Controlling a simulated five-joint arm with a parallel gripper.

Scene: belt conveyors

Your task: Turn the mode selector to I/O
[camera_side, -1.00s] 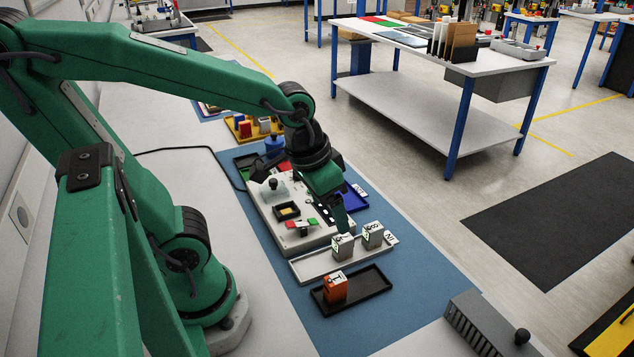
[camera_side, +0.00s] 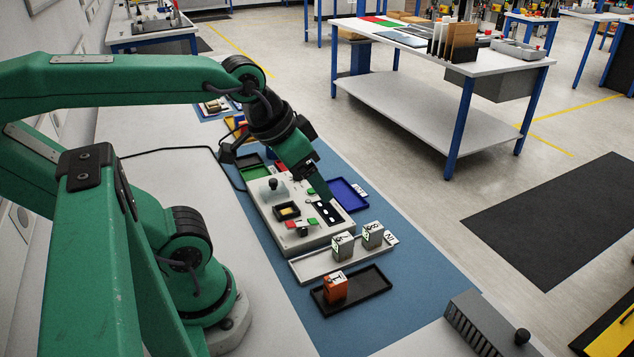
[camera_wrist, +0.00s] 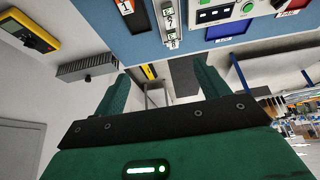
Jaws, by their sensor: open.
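A pale control box (camera_side: 270,205) lies on the blue mat in the side view. It carries a black knob (camera_side: 273,184), a yellow-edged dark recess (camera_side: 287,211), red, white and green parts, and a black strip with light marks. Which part is the mode selector, and its I/O mark, I cannot tell at this size. Part of the control box (camera_wrist: 205,14) shows at the top edge of the wrist view. My gripper (camera_side: 322,196) is over the box's right side, apparently above it. In the wrist view my gripper (camera_wrist: 162,82) has its fingers wide apart with nothing between them.
Two grey marked blocks (camera_side: 343,246) stand in a light tray (camera_side: 312,268). An orange block (camera_side: 335,288) stands in a black tray (camera_side: 372,282). A blue tray (camera_side: 349,194) lies right of the box. A grey finned block (camera_side: 485,325) is at the front right.

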